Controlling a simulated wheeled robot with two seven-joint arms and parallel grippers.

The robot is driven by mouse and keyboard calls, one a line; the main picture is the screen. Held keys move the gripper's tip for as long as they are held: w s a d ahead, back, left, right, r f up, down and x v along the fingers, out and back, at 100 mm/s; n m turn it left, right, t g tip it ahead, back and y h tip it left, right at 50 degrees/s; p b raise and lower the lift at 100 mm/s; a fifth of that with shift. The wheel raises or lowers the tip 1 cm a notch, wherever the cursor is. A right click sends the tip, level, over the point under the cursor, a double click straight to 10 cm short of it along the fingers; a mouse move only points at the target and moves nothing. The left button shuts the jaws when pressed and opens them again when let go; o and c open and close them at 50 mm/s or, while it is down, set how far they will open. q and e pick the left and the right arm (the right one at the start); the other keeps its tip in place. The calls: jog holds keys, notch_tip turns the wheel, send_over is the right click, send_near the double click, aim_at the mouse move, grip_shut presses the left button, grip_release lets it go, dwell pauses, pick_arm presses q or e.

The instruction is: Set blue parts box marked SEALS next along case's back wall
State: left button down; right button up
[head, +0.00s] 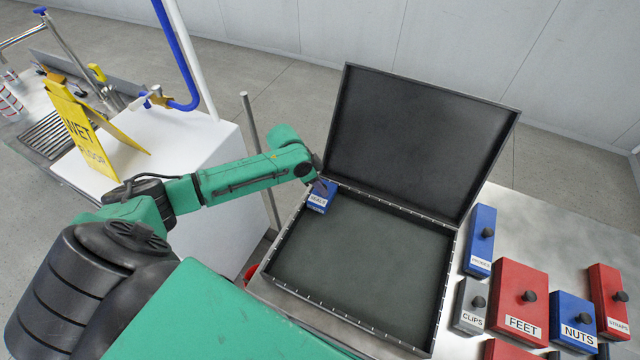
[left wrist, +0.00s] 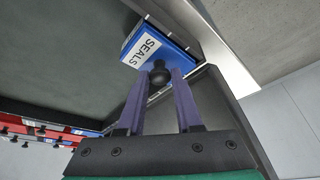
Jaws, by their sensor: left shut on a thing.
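The open black case (head: 290,283) lies on the metal table with its lid (head: 415,140) raised at the back. The blue box marked SEALS (head: 317,201) is at the back left corner of the case, by the back and left walls. It also shows in the left wrist view (left wrist: 152,43), with its label and black knob. My left gripper (head: 319,187) is shut on the knob, its purple fingers on either side in the left wrist view (left wrist: 159,80). I cannot tell whether the box touches the case floor. My right gripper is not in view.
Right of the case stand a blue box (head: 481,235), a grey CLIPS box (head: 468,308), a red FEET box (head: 517,295), a blue NUTS box (head: 574,315) and a red STRAPS box (head: 606,295). The rest of the case floor (head: 365,260) is clear. A yellow wet-floor sign (head: 90,130) is at left.

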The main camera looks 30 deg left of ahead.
pick_arm(q)
jog(key=shift+f, duration=0.35)
dwell(0.3)
jog(key=c, duration=0.5)
grip_release()
jog(key=b+v, duration=0.1)
jog(key=v, duration=1.3)
jog(key=shift+s+r, duration=0.2)
jog(key=shift+r, duration=0.05)
